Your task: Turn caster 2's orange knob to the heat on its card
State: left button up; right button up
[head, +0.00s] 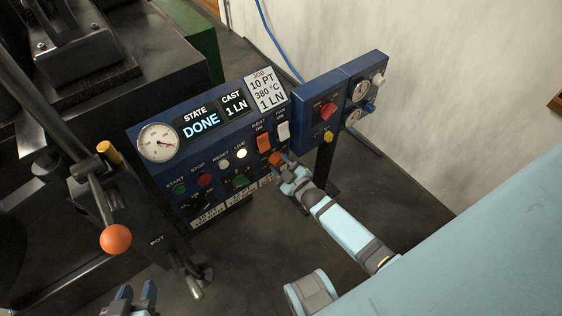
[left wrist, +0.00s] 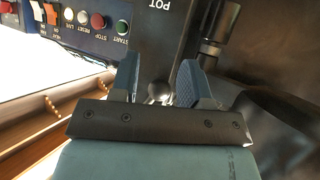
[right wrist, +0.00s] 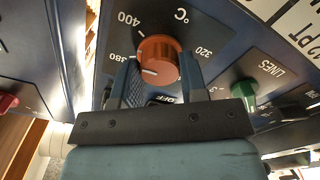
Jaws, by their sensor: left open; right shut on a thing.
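The orange heat knob (head: 276,159) is on the sloped blue control panel (head: 160,174). In the right wrist view the knob (right wrist: 160,52) has a white mark pointing left, near the 380 label on a scale showing 320, 380, 400 and OFF. My right gripper (right wrist: 160,78) is shut on this knob, one finger on each side; in the head view the gripper (head: 287,172) partly covers it. The job card (head: 265,90) reads 10 PT, 380 °C, 1 LN. My left gripper (head: 137,298) is open and empty; its fingers show in the left wrist view (left wrist: 160,80).
The state display (head: 200,122) reads DONE and the cast display (head: 234,104) reads 1 LN. A green lines knob (right wrist: 244,92) sits beside the orange one. A lever with an orange ball (head: 115,239) stands left of the panel. A second blue box (head: 310,100) stands right.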

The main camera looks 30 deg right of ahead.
jog(key=shift+n, duration=0.9)
jog(key=n, duration=0.2)
jog(key=shift+n, duration=0.7)
jog(key=o, duration=0.9)
